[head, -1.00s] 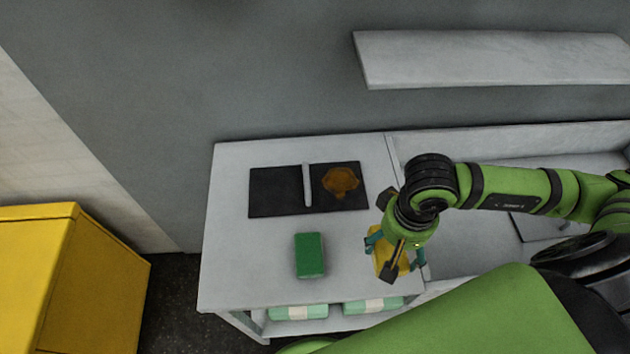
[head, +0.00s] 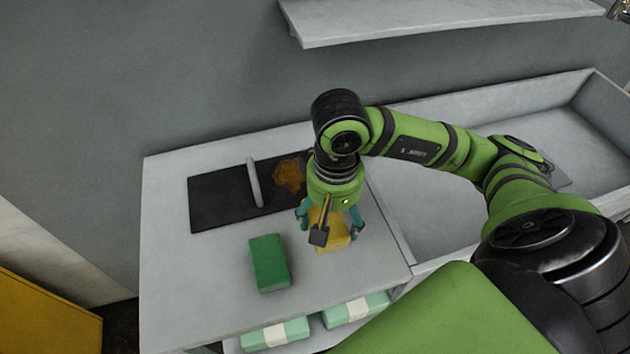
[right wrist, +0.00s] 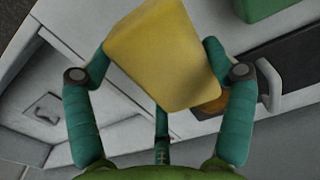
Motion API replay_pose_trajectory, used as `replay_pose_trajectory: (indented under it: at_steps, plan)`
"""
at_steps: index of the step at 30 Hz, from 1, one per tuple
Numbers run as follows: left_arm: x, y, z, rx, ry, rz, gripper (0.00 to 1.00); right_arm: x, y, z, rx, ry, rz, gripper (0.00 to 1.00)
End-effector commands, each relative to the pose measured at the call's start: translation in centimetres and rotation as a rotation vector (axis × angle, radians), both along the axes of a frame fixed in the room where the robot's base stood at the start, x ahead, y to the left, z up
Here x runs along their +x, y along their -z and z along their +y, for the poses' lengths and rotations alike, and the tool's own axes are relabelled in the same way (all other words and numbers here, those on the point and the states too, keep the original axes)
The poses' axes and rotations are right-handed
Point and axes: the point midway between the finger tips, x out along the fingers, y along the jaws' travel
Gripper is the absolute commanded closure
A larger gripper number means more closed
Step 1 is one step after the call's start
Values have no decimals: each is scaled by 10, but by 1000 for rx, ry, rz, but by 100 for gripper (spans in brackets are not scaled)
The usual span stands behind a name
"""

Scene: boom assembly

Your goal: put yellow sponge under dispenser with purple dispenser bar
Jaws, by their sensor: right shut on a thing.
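The yellow sponge (head: 337,242) is between the fingers of my right gripper (head: 330,222), over the right part of the pale counter in the head view. In the right wrist view the sponge (right wrist: 160,55) fills the gap between the teal fingers, which are shut on it. Whether the sponge touches the counter is hard to tell. My left gripper is not in view. No dispenser with a purple bar can be made out in either view.
A green sponge (head: 269,263) lies on the counter (head: 180,285). A black board (head: 222,202) with a grey handle (head: 255,182) and a brown patch (head: 289,176) lies behind it. Pale green packs (head: 275,335) sit below. A shelf (head: 420,18) hangs above; a sunken basin (head: 430,225) is at right.

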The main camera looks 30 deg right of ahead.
Motion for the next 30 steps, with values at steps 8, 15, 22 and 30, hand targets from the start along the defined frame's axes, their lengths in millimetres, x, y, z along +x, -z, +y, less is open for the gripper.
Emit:
replay_pose_trajectory:
  at_steps: [8,15,22,30]
  plan:
    - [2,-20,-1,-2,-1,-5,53,31,16,13,-2,1,7,43]
    - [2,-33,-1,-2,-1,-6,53,31,47,13,-3,3,10,43]
    - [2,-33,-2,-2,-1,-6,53,32,59,13,-5,0,2,43]
    - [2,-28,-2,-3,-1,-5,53,32,63,13,-4,0,3,43]
